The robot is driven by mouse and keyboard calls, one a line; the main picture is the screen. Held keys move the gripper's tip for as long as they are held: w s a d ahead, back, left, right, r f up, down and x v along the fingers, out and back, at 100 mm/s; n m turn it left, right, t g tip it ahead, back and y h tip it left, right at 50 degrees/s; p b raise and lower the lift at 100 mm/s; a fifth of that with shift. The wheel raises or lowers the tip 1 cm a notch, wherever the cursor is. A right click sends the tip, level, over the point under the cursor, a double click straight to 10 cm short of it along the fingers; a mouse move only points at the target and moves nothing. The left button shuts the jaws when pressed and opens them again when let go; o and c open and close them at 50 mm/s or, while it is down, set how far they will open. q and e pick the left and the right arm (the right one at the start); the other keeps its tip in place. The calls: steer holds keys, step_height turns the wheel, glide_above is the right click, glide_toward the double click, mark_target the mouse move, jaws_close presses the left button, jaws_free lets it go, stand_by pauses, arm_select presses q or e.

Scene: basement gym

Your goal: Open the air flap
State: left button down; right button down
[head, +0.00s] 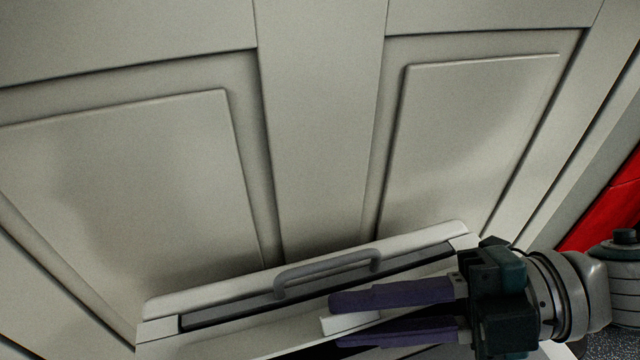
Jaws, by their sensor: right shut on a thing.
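The air flap (230,345) is a white, long unit low on a panelled off-white door. It has a pale top ledge, a dark slot along its front and a grey bar handle (325,270). My right gripper (390,318), with purple fingers, comes in from the right in front of the flap. It is shut on a white tab (345,322) whose end shows between the fingers, below and right of the grey handle. The fingers hide the rest of the tab and the flap's lower right. My left gripper is out of view.
The panelled door (320,120) fills most of the view behind the flap. A red object (610,205) stands at the right edge, beyond the door frame. A little dark speckled floor (625,343) shows at the lower right.

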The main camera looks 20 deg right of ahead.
steer(key=shift+w+r+m+g+p, duration=0.4)
steer(key=shift+r+m+p, duration=0.2)
steer(key=shift+p, duration=0.25)
steer(key=shift+w+f+m+g+h+p, duration=0.1)
steer(key=shift+w+m+g+h+p, duration=0.25)
steer(key=shift+m, duration=0.35)
steer(key=shift+s, duration=0.1)
steer(key=c, duration=0.8)
jaws_free()
steer(key=shift+f, duration=0.1)
steer(key=p+v, duration=0.1)
steer(key=v, duration=0.9)
